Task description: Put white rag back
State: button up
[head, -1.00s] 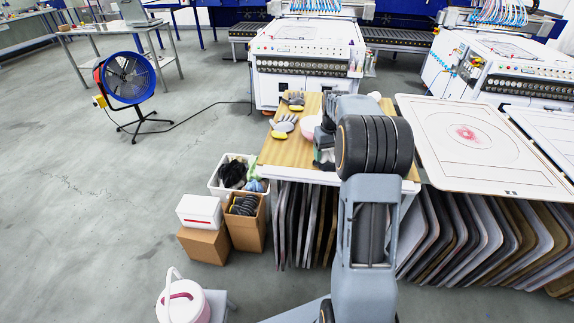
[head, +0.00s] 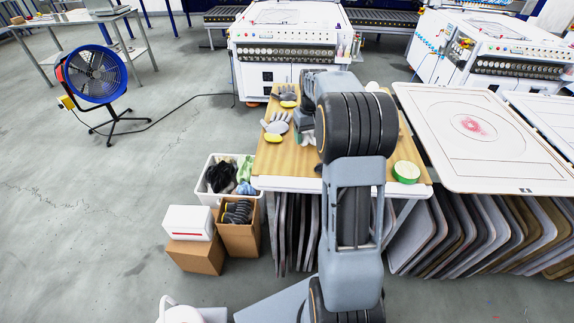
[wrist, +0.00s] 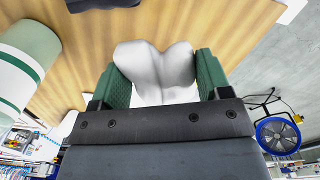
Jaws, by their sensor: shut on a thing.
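The white rag (wrist: 153,62) is a pale, lumpy bundle between the green finger pads of my gripper (wrist: 162,80) in the wrist view. My gripper is shut on it, over the wooden tabletop. In the head view my gripper (head: 307,128) is at the left middle of the wooden table (head: 282,168), mostly hidden by my own arm. A bit of white shows beside it there. Whether the rag touches the tabletop I cannot tell.
Grey gloves (head: 275,123) lie left of my gripper. A white bin (head: 212,196) of cloths and cardboard boxes (head: 240,238) stand on the floor at left. Framed panels (head: 490,230) lean at right.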

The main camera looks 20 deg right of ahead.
send_over(288, 172)
jog(key=f, duration=0.6)
jog(key=shift+s+d+f+p, duration=0.1)
jog(key=shift+d+f+p, duration=0.1)
jog(key=shift+f+p, duration=0.15)
jog(key=shift+a+f, duration=0.2)
jog(key=shift+f, duration=1.6)
jog(key=shift+f, duration=0.2)
jog(key=o, duration=0.8)
jog(key=shift+r, duration=0.1)
